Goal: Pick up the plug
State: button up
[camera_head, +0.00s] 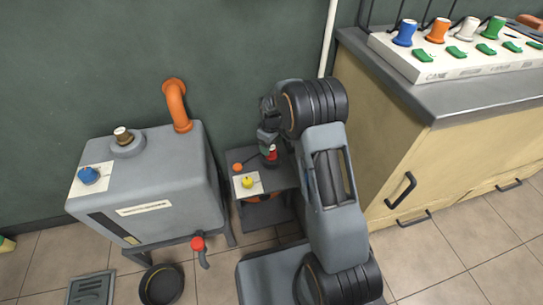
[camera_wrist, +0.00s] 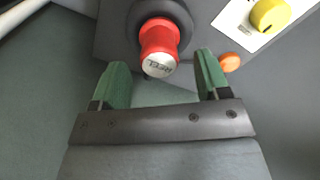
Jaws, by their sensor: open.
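A red cylindrical piece (camera_head: 272,153) with a pale lettered end stands in a dark round collar on the small grey unit (camera_head: 284,178). It also shows in the wrist view (camera_wrist: 159,38), just beyond and between my fingertips. My gripper (camera_wrist: 162,75) has two green-padded fingers spread apart with nothing between them. In the head view my gripper (camera_head: 267,138) is beside the red piece, and the arm partly hides the unit. Blue, orange, white and green plugs (camera_head: 437,30) stand in a white strip on the counter. I cannot tell for certain which is the task's plug.
A yellow knob (camera_head: 248,182) on a white plate and an orange button (camera_head: 238,167) are near the red piece. A grey tank (camera_head: 150,180) stands left, with an orange pipe (camera_head: 176,105). Cabinets (camera_head: 440,160) stand right. A black bowl (camera_head: 162,285) is on the floor.

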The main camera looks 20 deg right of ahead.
aim_at(271, 152)
notch_tip(271, 152, down, 4)
jog(key=shift+f+b, duration=0.2)
jog(key=shift+b, duration=0.9)
jog(key=shift+c, duration=0.5)
jog(key=c, duration=0.9)
